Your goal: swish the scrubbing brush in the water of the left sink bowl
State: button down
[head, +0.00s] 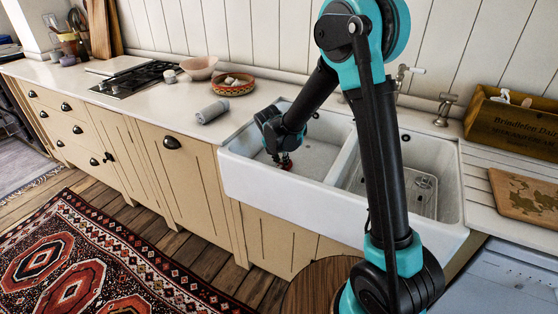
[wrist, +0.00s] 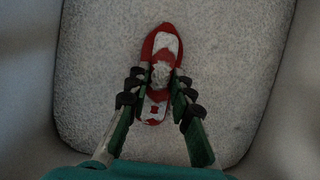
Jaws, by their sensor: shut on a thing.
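The scrubbing brush (wrist: 163,44) is red and white and shows in the wrist view between the fingers of my gripper (wrist: 158,88). My gripper is shut on it. In the head view my gripper (head: 282,158) reaches down into the left sink bowl (head: 318,158), and a small red part of the brush (head: 287,165) shows at its tip. The bowl has pale walls and a speckled grey surface inside. I cannot tell how deep the brush sits in the water. My arm hides part of the sink.
The right sink bowl (head: 423,190) holds a wire rack. A tap (head: 402,75) stands behind the sink. On the counter to the left are a grey cylinder (head: 212,112), a round dish (head: 233,84) and a pinkish bowl (head: 200,68). A wooden crate (head: 513,120) and a board (head: 525,192) are at right.

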jog(key=shift+s+d, duration=0.2)
jog(key=shift+d, duration=0.3)
jog(key=shift+s+d, duration=0.15)
jog(key=shift+d, duration=0.3)
jog(key=shift+s+d+r, duration=0.15)
jog(key=shift+d+r, duration=0.05)
jog(key=shift+d, duration=0.05)
notch_tip(320, 180, up, 21)
dwell(0.3)
jog(key=shift+f, duration=0.15)
dwell(0.4)
